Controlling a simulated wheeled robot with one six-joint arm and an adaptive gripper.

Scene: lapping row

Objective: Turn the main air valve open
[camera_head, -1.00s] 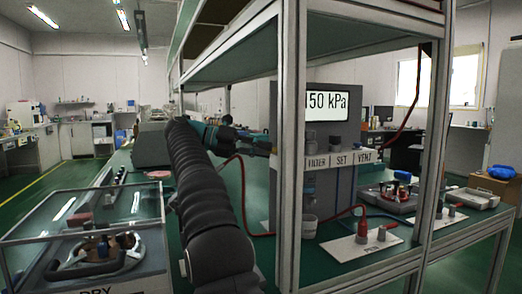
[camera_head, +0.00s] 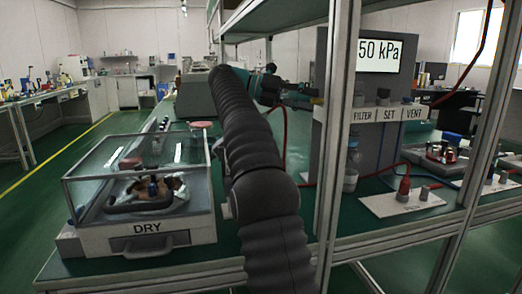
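I cannot pick out the main air valve for certain. A grey air panel (camera_head: 368,130) stands behind the shelf frame, with a screen (camera_head: 379,54) partly cut by the post and showing "50 kPa". Its label strip reads FILTER, SET and VENT. My dark ribbed arm reaches up from the bottom, then bends right towards the panel's left side. My gripper (camera_head: 308,100) is at its teal and dark far end, close to the panel's left edge. The post and its small size hide the fingers, so its opening and any contact are unclear.
A metal shelf post (camera_head: 337,150) stands between me and the panel. A clear-lidded box marked DRY (camera_head: 150,229) sits left of my arm. A white plate with a red fitting (camera_head: 403,202) lies at the right. A red hose hangs beside the panel. Green floor is free at the left.

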